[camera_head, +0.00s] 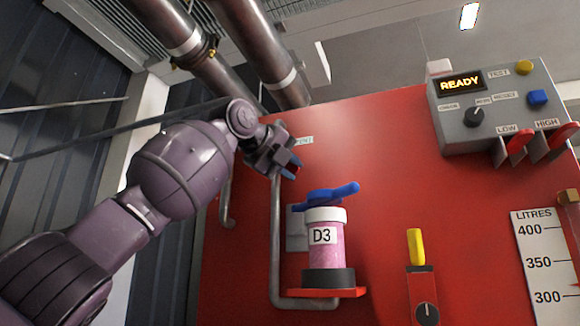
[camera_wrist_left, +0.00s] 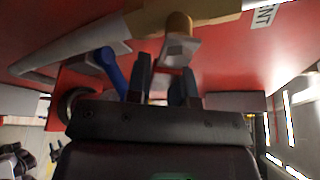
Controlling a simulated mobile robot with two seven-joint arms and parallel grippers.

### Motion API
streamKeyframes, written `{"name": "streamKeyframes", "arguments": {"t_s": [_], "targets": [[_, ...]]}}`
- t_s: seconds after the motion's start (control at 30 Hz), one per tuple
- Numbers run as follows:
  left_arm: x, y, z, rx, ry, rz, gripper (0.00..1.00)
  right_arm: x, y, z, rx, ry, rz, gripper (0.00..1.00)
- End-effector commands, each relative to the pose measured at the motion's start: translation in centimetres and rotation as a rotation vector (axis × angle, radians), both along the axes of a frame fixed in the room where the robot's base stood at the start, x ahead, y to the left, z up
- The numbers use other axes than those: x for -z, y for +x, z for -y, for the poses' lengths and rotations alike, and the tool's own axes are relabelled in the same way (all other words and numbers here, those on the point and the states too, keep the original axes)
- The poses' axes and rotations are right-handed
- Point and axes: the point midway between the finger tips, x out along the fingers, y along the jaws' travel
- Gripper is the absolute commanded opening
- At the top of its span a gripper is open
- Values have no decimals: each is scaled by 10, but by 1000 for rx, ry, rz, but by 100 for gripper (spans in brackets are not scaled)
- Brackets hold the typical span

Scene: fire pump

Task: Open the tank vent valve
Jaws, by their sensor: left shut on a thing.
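The VENT label (camera_head: 304,140) is on the red tank (camera_head: 375,150), partly hidden by my left gripper in the head view; its last letters also show in the left wrist view (camera_wrist_left: 264,15). The tank vent valve shows in the left wrist view as a brass fitting (camera_wrist_left: 179,24) with a grey end piece at my fingers. My left gripper (camera_head: 290,168) is at this valve, by the top of the grey pipe. In the left wrist view its two fingers (camera_wrist_left: 163,82) are shut on the valve's handle, which is mostly hidden. My right gripper is not in view.
A pink canister marked D3 (camera_head: 324,257) stands on a red shelf just below right, with a blue lever (camera_head: 326,195) above it. The grey pipe (camera_head: 276,240) runs down beside it. A yellow handle (camera_head: 415,246) and a READY control box (camera_head: 495,105) are further right.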

Motion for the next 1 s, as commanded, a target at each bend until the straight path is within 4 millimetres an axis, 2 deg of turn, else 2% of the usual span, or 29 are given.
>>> {"name": "streamKeyframes", "arguments": {"t_s": [0.2, 0.23, 0.37, 0.73, 1.0], "targets": [[0, 0, 0, 0, 0, -2, 0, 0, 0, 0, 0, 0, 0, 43], [0, 0, 0, 0, 0, -2, 26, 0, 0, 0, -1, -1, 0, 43], [0, 0, 0, 1, -1, -1, 46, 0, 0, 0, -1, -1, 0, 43], [-1, -4, -3, 0, -1, 0, 47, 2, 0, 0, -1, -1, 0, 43], [-9, -35, -27, -2, -3, 2, 47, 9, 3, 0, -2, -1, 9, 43]]}}
